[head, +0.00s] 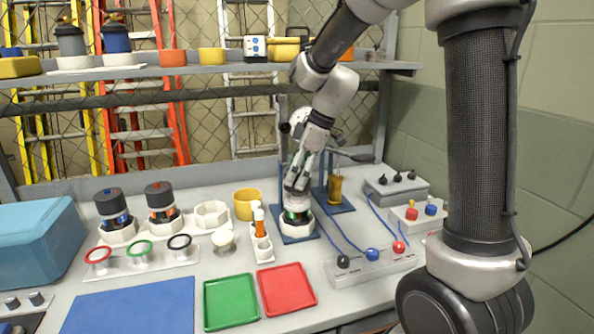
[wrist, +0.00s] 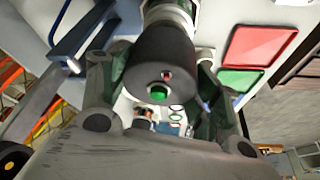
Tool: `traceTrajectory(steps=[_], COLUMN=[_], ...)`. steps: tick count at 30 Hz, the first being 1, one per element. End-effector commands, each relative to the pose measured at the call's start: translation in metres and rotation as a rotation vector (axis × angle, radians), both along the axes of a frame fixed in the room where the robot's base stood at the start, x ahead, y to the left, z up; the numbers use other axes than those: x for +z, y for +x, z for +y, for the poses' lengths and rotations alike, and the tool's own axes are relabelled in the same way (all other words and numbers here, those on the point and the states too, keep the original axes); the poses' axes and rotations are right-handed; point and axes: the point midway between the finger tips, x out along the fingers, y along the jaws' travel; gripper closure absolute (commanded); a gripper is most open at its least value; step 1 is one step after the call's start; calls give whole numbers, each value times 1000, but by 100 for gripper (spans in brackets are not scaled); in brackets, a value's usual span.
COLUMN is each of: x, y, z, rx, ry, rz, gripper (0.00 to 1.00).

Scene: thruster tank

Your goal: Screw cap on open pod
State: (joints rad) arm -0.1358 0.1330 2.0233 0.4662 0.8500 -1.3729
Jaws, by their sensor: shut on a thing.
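My gripper (head: 297,188) reaches down over a white hexagonal holder (head: 297,228) on a blue base plate (head: 317,238). In the wrist view my gripper (wrist: 160,98) is shut on a dark round cap (wrist: 150,62) with a green spot and a small red mark on its face. A pale metallic cylinder shows behind the cap. In the head view a pod (head: 295,216) with a green band stands in the holder just under my fingers. My fingers hide most of the pod's top, so I cannot tell how the cap sits on it.
Two dark-topped pods (head: 113,208) (head: 161,200) stand in white holders at left, beside an empty holder (head: 212,214). Green (head: 231,301) and red (head: 287,289) trays lie in front. A lever press (head: 337,152) stands behind my gripper. A cabled switch box (head: 372,264) is at right.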

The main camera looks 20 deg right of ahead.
Motion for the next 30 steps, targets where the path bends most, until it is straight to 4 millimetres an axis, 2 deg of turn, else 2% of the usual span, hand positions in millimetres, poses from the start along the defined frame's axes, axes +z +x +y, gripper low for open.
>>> traceTrajectory(steps=[19,30], x=[0,-7], y=[0,0], z=[0,0], rx=[0,0], ry=[0,0], rz=[0,1], gripper=[61,61])
